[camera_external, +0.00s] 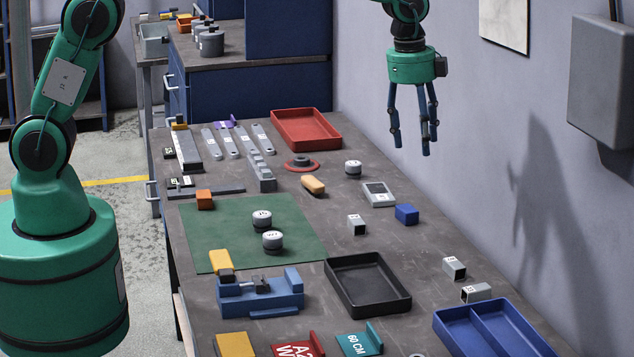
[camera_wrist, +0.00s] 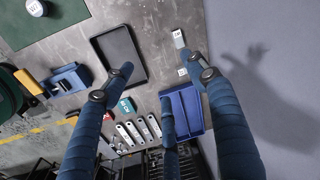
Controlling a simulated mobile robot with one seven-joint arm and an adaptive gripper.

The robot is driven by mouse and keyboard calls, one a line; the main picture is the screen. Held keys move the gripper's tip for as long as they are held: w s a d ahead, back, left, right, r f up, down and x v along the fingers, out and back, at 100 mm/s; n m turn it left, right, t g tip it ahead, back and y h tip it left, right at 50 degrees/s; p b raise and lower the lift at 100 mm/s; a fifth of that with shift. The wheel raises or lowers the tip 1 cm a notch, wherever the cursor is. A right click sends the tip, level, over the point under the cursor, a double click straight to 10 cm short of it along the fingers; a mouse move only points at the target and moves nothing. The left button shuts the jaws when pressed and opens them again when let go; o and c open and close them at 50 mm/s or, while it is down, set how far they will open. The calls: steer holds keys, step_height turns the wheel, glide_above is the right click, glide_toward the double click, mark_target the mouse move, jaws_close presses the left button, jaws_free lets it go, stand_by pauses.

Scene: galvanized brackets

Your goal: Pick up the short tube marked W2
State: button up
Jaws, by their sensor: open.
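Several short square metal tubes with white labels lie on the workbench. One tube (camera_external: 356,224) lies right of the green mat, another (camera_external: 453,267) right of the black tray, and a third (camera_external: 476,292) just above the blue divided tray. Their markings are too small to read, so I cannot tell which is W2. In the wrist view, one tube (camera_wrist: 178,38) shows beyond my fingers, and another labelled end (camera_wrist: 183,71) shows near the right finger. My gripper (camera_external: 412,143) hangs open and empty, high above the bench near the wall; its three fingers are spread in the wrist view (camera_wrist: 167,76).
The black tray (camera_external: 328,276), blue divided tray (camera_external: 446,327) and red tray (camera_external: 277,119) stand on the bench. A blue vise (camera_external: 232,297) and weights (camera_external: 262,222) are on or near the green mat (camera_external: 200,225). The wall (camera_external: 560,220) bounds the right side.

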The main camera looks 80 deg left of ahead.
steer(key=w+d+f+m+p, duration=0.1)
steer(key=w+f+m+p, duration=0.1)
steer(key=w+f, duration=0.2)
steer(key=w+d+f+m+g+p, duration=0.1)
steer(key=w+f, duration=0.4)
steer(key=f, duration=0.6)
steer(key=shift+d+f+m+p, duration=0.2)
steer(key=shift+d+m+p, duration=0.4)
steer(key=shift+p, duration=0.1)
steer(key=shift+f, duration=0.1)
glide_above(451, 263)
steer(key=f, duration=0.8)
steer(key=shift+w+d+f, duration=0.15)
steer(key=shift+d+f, duration=0.05)
steer(key=shift+f, duration=0.15)
steer(key=shift+a+f+p, duration=0.2)
steer(key=shift+f+p, duration=0.15)
steer(key=shift+f, duration=2.1)
